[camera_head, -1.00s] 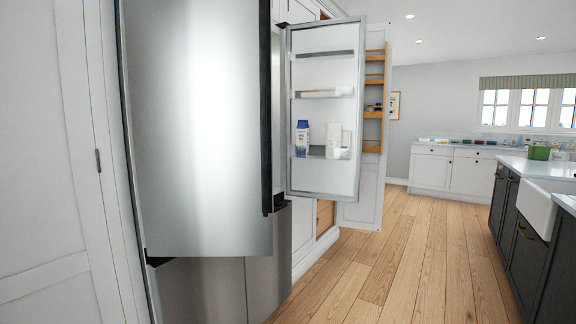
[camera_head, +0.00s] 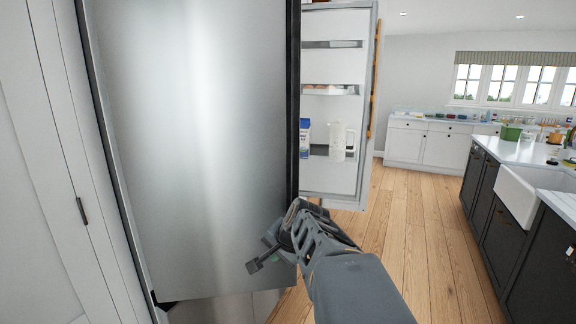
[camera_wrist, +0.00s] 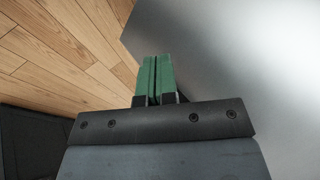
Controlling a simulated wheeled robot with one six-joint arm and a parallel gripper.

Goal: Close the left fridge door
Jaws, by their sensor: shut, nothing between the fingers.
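The left fridge door (camera_head: 195,140) is a tall brushed steel panel that fills the left middle of the head view. It stands ajar, with its dark free edge on the right. My gripper (camera_head: 254,267) is in front of the door's lower right part, by that free edge. In the wrist view its green fingertips (camera_wrist: 155,75) are together with nothing between them, and the steel door surface (camera_wrist: 245,70) lies beside and beyond them. I cannot tell whether the fingers touch the door.
The right fridge door (camera_head: 335,100) stands wide open, with a blue-and-white carton (camera_head: 305,139) and a white jug (camera_head: 343,141) on its shelf. A dark island with a white sink (camera_head: 525,190) is at the right. The wooden floor (camera_head: 410,230) between is clear.

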